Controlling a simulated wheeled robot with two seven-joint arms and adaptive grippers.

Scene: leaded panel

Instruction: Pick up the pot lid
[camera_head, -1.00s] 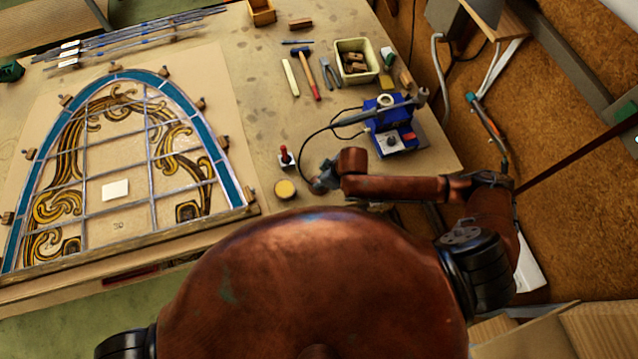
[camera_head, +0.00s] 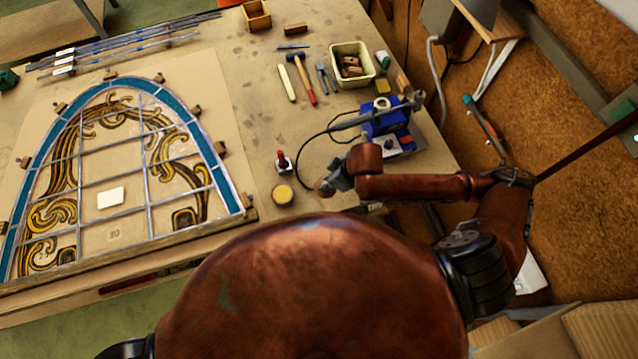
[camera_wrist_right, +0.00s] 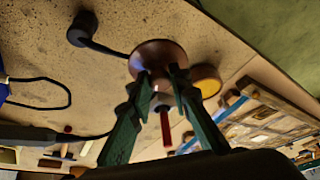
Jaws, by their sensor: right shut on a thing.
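The pot lid (camera_wrist_right: 158,57) is a round brown disc at the fingertips of my right gripper (camera_wrist_right: 163,82) in the right wrist view. The green jagged fingers are closed in on it. In the head view the lid (camera_head: 323,187) is a small brownish shape at the tip of my right gripper (camera_head: 338,178), near the table's front edge. An open round pot with a yellow top (camera_head: 282,195) stands just left of it. The pot (camera_wrist_right: 206,82) also shows beside the lid in the right wrist view, apart from it. My left gripper is not in view.
A red-handled tool (camera_head: 282,160) stands behind the pot. A blue soldering station (camera_head: 385,122) with a cable is to the right. The leaded panel (camera_head: 112,170) fills the left side. Hammer (camera_head: 300,80), pliers and a cream bin (camera_head: 352,62) lie farther back.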

